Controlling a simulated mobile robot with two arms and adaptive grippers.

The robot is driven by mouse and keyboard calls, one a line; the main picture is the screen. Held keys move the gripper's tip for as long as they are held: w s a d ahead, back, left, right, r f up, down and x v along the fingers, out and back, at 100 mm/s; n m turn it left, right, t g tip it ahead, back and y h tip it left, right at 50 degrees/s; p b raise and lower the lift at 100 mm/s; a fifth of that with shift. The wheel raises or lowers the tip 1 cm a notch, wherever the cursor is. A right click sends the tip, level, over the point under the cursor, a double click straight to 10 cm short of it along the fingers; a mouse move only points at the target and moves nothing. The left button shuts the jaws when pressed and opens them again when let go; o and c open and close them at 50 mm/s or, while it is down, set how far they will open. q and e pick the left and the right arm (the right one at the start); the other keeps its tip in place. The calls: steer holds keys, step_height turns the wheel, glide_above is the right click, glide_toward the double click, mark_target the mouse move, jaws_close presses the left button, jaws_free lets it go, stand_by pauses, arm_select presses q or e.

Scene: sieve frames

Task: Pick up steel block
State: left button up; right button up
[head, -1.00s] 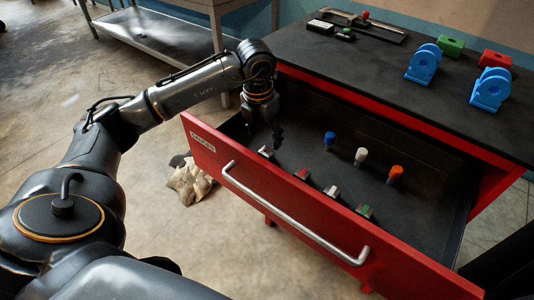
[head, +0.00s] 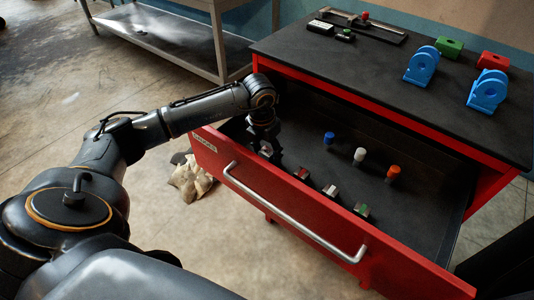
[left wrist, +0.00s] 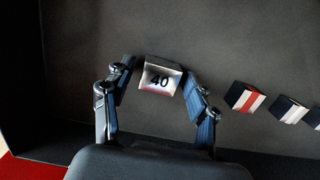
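The steel block (left wrist: 159,77), a bright metal block marked "40", lies on the dark drawer floor between the fingertips of my left gripper (left wrist: 158,72) in the left wrist view. A finger stands on each side of it, with small gaps showing. In the head view, my left gripper (head: 264,140) points down into the left end of the open drawer, over the steel block (head: 266,149), which it partly hides. My right gripper does not show.
The red drawer front (head: 290,215) with its handle stands close beside the blocks. A red-marked block (head: 301,174), a white-marked block (head: 330,191) and a green-marked block (head: 362,210) lie in a row to the right. Blue, white and orange pegs stand behind them.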

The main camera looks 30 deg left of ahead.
arm_select(q)
jaws_close()
steer(key=shift+r, duration=0.1)
